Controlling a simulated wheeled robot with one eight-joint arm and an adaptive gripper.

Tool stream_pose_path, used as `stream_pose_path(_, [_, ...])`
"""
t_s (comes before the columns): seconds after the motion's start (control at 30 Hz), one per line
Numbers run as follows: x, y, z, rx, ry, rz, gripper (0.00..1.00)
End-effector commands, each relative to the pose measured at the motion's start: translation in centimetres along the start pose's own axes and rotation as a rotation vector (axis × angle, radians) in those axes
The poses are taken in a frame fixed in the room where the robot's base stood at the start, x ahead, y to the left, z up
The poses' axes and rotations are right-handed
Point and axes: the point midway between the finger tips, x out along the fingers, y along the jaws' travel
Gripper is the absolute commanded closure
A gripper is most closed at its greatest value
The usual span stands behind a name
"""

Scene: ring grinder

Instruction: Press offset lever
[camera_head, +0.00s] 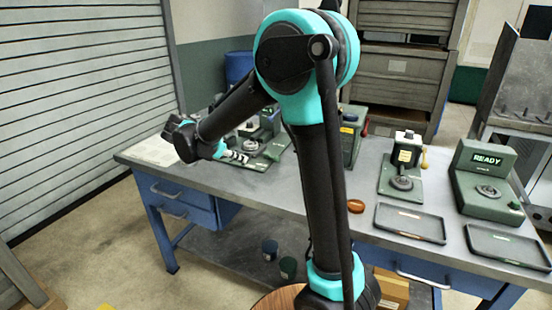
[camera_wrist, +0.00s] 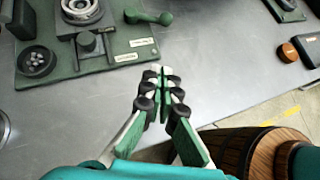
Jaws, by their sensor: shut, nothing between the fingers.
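A green machine base (camera_wrist: 88,58) with a round chuck (camera_wrist: 82,10) and small white labels fills the upper left of the wrist view. A green lever with rounded ends (camera_wrist: 148,17) sits at its right side; no readable label tells whether it is the offset lever. My gripper (camera_wrist: 160,74) is shut and empty, its fingertips over bare table just in front of the base and below the lever in the picture. In the head view my gripper (camera_head: 238,157) is at the green machine (camera_head: 272,150) on the table's left part; my arm hides some of it.
A round cup of small dark pieces (camera_wrist: 37,62) sits on the base. On the table (camera_head: 290,190) are an orange disc (camera_head: 356,206), two grey trays (camera_head: 410,222), a small press (camera_head: 400,172) and a unit reading READY (camera_head: 486,172).

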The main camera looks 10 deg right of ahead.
Motion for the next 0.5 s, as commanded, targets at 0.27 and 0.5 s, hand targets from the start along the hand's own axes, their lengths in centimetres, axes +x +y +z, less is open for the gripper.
stream_pose_path(0.27, [0.0,0.0,0.0,0.000,0.000,0.000,1.00])
stream_pose_path(0.5, [1.2,0.0,0.0,0.002,0.001,-0.001,1.00])
